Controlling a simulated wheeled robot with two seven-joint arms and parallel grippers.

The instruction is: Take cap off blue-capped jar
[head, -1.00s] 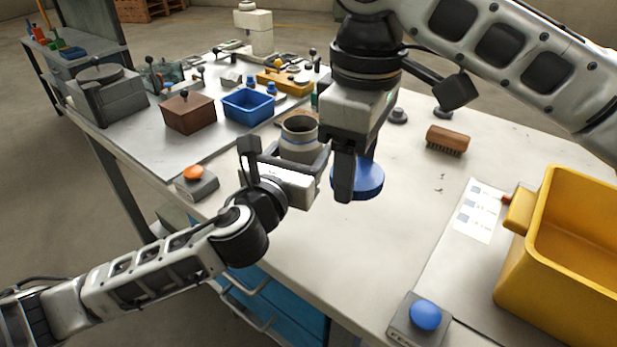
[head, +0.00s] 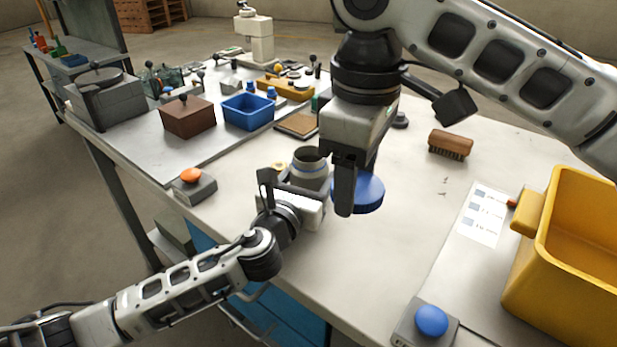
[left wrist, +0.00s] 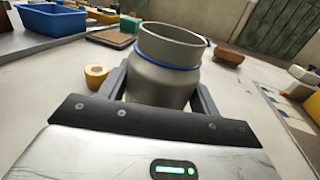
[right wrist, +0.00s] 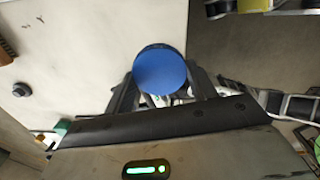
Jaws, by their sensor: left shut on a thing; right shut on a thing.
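The grey jar (head: 309,165) stands open-topped on the table, with a blue ring near its neck. My left gripper (head: 306,190) is shut on the jar's body; in the left wrist view the jar (left wrist: 165,85) sits between both fingers and its mouth is uncovered. The blue cap (head: 362,194) is off the jar, held by my right gripper (head: 350,205) to the right of it, above the table. In the right wrist view the blue cap (right wrist: 160,70) is between the fingers. The far finger is partly hidden in the head view.
A yellow bin (head: 570,240) stands at the right, near a blue button box (head: 431,321) and a brush (head: 450,144). An orange button box (head: 193,185), blue tray (head: 248,111) and brown box (head: 188,117) are at left. Table between cap and brush is mostly clear.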

